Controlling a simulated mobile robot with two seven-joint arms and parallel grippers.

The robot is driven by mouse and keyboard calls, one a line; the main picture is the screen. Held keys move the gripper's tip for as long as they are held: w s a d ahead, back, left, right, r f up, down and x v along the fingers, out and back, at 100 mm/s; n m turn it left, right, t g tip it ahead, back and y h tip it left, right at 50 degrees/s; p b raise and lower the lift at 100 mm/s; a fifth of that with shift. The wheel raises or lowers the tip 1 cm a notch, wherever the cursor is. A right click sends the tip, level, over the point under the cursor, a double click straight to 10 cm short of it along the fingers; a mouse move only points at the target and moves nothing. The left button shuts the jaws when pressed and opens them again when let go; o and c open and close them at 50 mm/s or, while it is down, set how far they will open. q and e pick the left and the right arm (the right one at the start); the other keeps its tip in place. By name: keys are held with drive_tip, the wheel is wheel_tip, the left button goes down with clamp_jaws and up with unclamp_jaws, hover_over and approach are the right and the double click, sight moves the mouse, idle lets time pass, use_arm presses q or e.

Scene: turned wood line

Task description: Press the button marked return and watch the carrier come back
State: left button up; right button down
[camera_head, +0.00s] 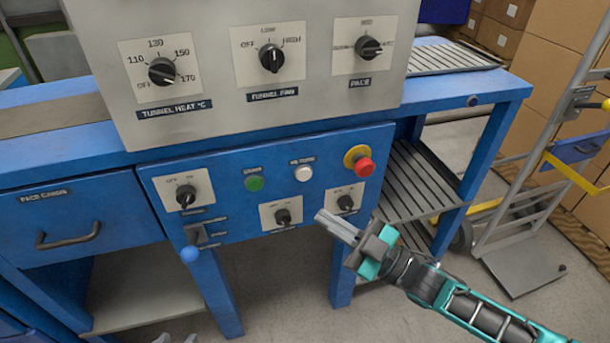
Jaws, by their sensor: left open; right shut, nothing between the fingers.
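The white round button (303,174) is on the blue front panel, under a small label that seems to read RETURN. My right gripper (322,217) is shut and empty, pointing up-left. In the picture its tips are below and right of the white button, and overlap the panel's lower edge; I cannot tell their distance from it. Two pale tips at the bottom left edge look like my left gripper (175,339), open and mostly cut off. I cannot make out a carrier.
A green button (254,183) is left of the white one, and a red mushroom button (364,167) on yellow is right. Black knobs (283,216) and a blue-ball lever (190,254) sit lower. A grey control box (215,70) stands above. A hand truck (520,240) is at right.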

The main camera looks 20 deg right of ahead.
sight(304, 174)
drive_tip(key=w+b, duration=0.4)
drive_tip(key=w, duration=0.4)
drive_tip(key=shift+w, duration=0.15)
drive_tip(key=shift+a, duration=0.1)
idle(1.6)
drive_tip(key=shift+w, duration=0.1)
drive_tip(key=shift+w, duration=0.35)
